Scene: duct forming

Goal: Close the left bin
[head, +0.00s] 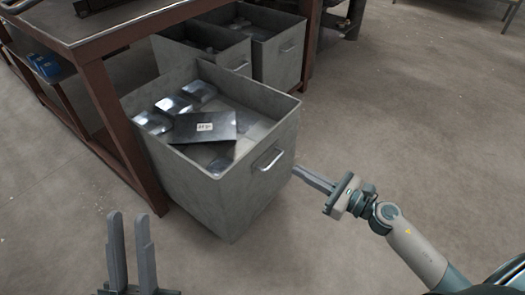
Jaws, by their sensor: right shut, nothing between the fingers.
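A grey metal bin (218,190) with an open top stands out from under the workbench, nearest to me and leftmost of the bins. Shiny metal pieces (172,105) and a dark flat plate with a white label (204,127) lie in it. Its handle (270,159) is on the face toward the right. My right gripper (296,170) is shut and empty, its fingertips close to the bin's right corner, below and right of the handle; I cannot tell whether they touch. My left gripper (129,217) is at the bottom left, its fingers apart and empty, away from the bin.
The workbench (125,22) has reddish-brown legs, one standing right beside the bin's left side. Two more grey bins (280,55) stand behind, at the bench. Blue items (48,66) lie on a lower shelf at left. The concrete floor at right is clear.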

